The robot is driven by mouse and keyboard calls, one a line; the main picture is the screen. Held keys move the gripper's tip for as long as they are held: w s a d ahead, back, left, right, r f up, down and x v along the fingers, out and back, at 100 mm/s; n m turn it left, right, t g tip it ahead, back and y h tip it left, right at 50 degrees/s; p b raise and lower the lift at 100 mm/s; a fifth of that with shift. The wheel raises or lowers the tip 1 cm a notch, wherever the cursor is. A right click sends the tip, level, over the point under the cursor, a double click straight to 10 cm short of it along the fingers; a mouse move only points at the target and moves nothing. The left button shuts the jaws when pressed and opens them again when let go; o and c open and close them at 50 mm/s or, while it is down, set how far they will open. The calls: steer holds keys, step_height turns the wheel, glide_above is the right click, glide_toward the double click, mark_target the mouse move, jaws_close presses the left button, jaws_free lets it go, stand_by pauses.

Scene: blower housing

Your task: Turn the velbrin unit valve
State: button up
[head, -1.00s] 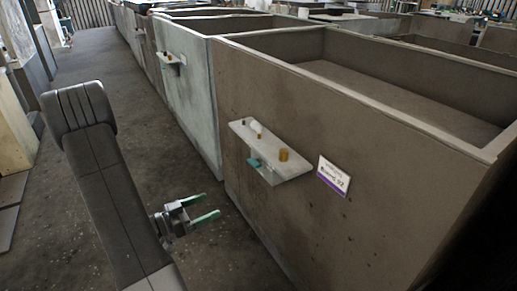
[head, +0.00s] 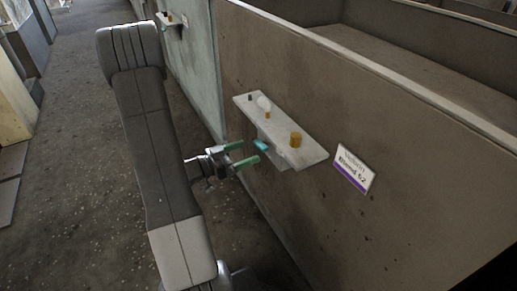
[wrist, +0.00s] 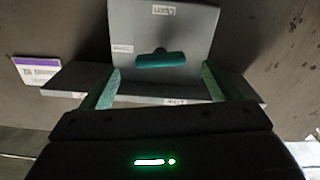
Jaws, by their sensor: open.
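The valve's teal handle (head: 261,146) sits under a pale shelf (head: 300,145) on the side of a brown bin. In the wrist view the teal handle (wrist: 161,60) lies crosswise on a grey plate (wrist: 190,25), which has an upside-down "Open" label at its top edge. My gripper (head: 243,154) is open, its green-tipped fingers pointing at the handle from the left. The fingers also show in the wrist view (wrist: 161,85), one on each side, with the handle beyond and between them. I see no contact. A second plate label near the shelf edge is hard to read.
A white and purple sign (head: 354,168) reading "Velbrin" is right of the shelf. A pale bin (head: 190,75) with another shelf stands farther back.

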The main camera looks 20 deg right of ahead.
mark_target(258, 147)
steer(key=shift+w+d+b, duration=0.2)
steer(key=shift+d+b, duration=0.15)
steer(key=shift+d, duration=2.4)
steer(key=shift+c, duration=0.4)
steer(key=c, duration=0.9)
steer(key=shift+f+m+b, duration=0.1)
steer(key=shift+m+b, duration=0.45)
steer(key=shift+m, duration=0.65)
steer(key=o, duration=1)
